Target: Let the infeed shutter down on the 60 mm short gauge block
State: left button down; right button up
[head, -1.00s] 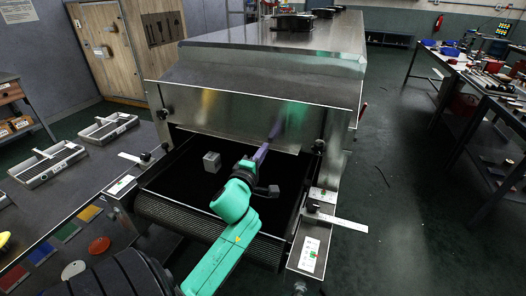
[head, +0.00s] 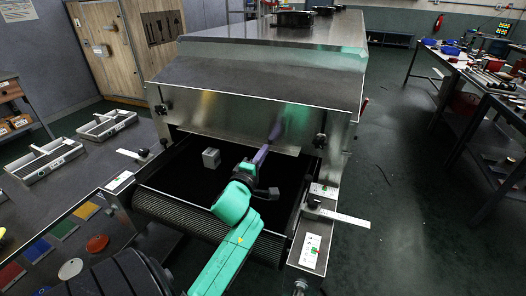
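The infeed shutter (head: 235,123) is a shiny steel plate across the tunnel mouth, with a dark gap under its lower edge. A black knob (head: 162,110) is at its left side and another knob (head: 320,141) at its right. A small grey block (head: 211,158), which looks like the gauge block, stands on the black belt (head: 185,188) near the opening. My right gripper is not in view.
A ruler-like strip (head: 345,217) with a black knob sticks out at the right of the infeed. A cluttered workbench (head: 490,85) stands far right. The floor between is mostly clear.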

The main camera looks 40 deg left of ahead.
pick_arm(q)
notch_tip(320, 180, down, 5)
jog(key=shift+f+b, duration=0.15)
jog(key=shift+b, duration=0.65)
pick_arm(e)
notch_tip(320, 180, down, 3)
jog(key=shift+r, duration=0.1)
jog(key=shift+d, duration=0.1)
pick_arm(q)
jog(key=c, duration=1)
grip_release()
jog(key=shift+w+a+f, duration=0.1)
jog(key=shift+w, duration=0.05)
jog(key=shift+c, duration=0.2)
